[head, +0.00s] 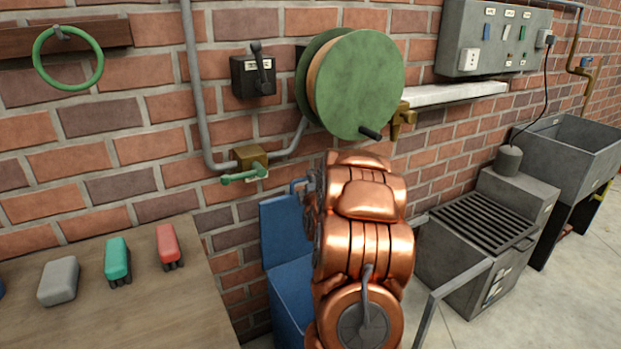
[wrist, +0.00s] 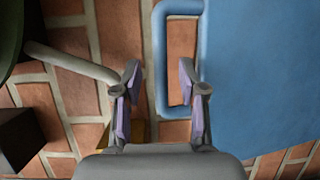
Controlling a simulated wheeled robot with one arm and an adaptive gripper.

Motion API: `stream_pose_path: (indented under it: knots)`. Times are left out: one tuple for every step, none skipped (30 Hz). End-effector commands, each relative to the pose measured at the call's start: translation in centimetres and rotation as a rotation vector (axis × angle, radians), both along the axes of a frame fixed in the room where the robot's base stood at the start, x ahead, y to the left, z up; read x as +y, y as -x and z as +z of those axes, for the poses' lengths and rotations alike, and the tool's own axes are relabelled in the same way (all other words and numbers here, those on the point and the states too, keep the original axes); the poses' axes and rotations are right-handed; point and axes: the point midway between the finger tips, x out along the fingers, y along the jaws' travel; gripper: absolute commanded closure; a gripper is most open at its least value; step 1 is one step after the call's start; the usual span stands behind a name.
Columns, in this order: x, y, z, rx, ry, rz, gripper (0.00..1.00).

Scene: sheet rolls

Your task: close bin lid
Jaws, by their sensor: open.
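The blue bin (head: 293,285) stands against the brick wall, partly hidden behind my copper-coloured arm. Its blue lid (head: 282,230) is raised, standing nearly upright at the left. In the wrist view the lid (wrist: 262,80) fills the right side. A blue loop handle (wrist: 161,45) sticks out from the lid's left edge. My gripper (wrist: 160,68) is open and empty, with its two fingers on either side of the handle's outer bar in the picture. I cannot tell whether the fingers touch it. In the head view my gripper (head: 312,185) is mostly hidden by the arm.
A wooden table (head: 120,300) with grey, green and red blocks is at the left. A green reel (head: 355,85) hangs on the wall above my arm. A brass valve (head: 248,158) and pipe are left of the lid. A grated grey unit (head: 490,225) stands at the right.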

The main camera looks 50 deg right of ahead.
Motion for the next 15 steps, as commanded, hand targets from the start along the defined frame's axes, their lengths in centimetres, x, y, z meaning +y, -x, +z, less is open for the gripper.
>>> stream_pose_path:
  knots:
    - [-0.5,-0.4,0.0,-0.002,-0.001,-0.002,0.59]
    - [-0.7,-0.7,-0.1,-0.002,-0.001,-0.002,0.59]
    - [-1.0,-1.0,-0.1,-0.002,-0.001,-0.001,0.59]
    - [-1.2,-1.3,-0.1,-0.002,0.001,-0.001,0.59]
    - [-1.4,-1.5,-0.1,-0.002,0.001,-0.001,0.59]
    - [-1.6,-1.7,-0.1,-0.001,0.001,-0.002,0.59]
    - [-1.8,-1.9,-0.2,-0.001,0.001,-0.002,0.59]
    - [-1.9,-2.0,-0.2,0.0,0.0,-0.002,0.59]
    - [-2.0,-2.1,-0.3,0.001,0.0,-0.003,0.59]
    - [-2.1,-2.2,-0.3,0.002,-0.001,-0.003,0.59]
    - [-2.1,-2.2,-0.3,0.002,-0.001,-0.003,0.59]
    - [-2.2,-2.2,-0.3,0.002,-0.001,-0.003,0.59]
    - [-2.2,-2.3,-0.3,0.002,-0.001,-0.003,0.59]
    - [-2.2,-2.3,-0.3,0.002,-0.001,-0.003,0.59]
    - [-2.2,-2.3,-0.3,0.002,-0.001,-0.003,0.59]
